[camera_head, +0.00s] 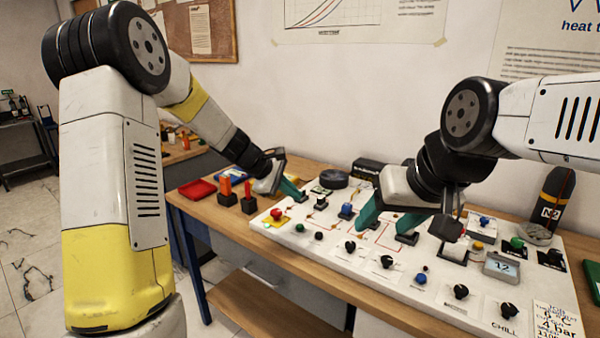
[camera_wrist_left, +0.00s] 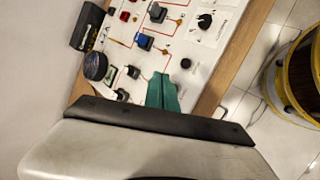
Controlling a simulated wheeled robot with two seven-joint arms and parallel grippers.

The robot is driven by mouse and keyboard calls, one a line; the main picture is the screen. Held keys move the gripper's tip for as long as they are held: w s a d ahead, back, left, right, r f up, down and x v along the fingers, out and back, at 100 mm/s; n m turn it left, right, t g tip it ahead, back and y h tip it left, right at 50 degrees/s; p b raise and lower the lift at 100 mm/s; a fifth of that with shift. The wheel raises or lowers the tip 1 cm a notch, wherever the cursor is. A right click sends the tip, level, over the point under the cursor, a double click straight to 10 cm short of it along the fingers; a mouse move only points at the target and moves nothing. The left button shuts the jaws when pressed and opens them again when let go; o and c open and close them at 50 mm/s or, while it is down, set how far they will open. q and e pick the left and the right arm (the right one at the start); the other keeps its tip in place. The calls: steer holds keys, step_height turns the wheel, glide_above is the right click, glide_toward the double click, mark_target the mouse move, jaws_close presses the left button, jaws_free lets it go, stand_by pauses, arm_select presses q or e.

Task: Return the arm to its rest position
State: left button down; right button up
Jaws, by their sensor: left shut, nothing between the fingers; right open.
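My left arm comes in from the left. Its gripper (camera_head: 297,194) has its teal fingers together and empty, over the left end of the white panel (camera_head: 330,262). In the left wrist view the closed teal fingers (camera_wrist_left: 163,92) point at the panel, with nothing between them. My right gripper (camera_head: 388,232) has its teal fingers spread apart, low over the middle of the panel. I cannot tell whether its fingertips touch the panel. Part of the panel is hidden behind the right gripper.
The panel carries several knobs and switches, among them a red button (camera_head: 276,213) and a small display (camera_head: 501,267). A red tray (camera_head: 197,188) and orange-topped blocks (camera_head: 226,190) sit left of it. A dark N2 cylinder (camera_head: 553,195) stands at the right back.

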arm_select(q)
steer(key=s+a+r+m+y, duration=0.2)
steer(key=s+a+r+m, duration=0.2)
steer(key=s+r+m, duration=0.55)
steer(key=s+a+r+m+t+y, duration=0.1)
steer(key=s+a, duration=0.3)
steer(key=s, duration=0.7)
steer(key=s+a+r+m+y, duration=0.1)
steer(key=s+a, duration=0.3)
steer(key=s, duration=0.7)
steer(key=shift+a+m+t+y, duration=0.2)
steer(key=shift+m+t+y, duration=0.2)
steer(key=shift+m+y, duration=0.3)
steer(key=shift+r, duration=0.15)
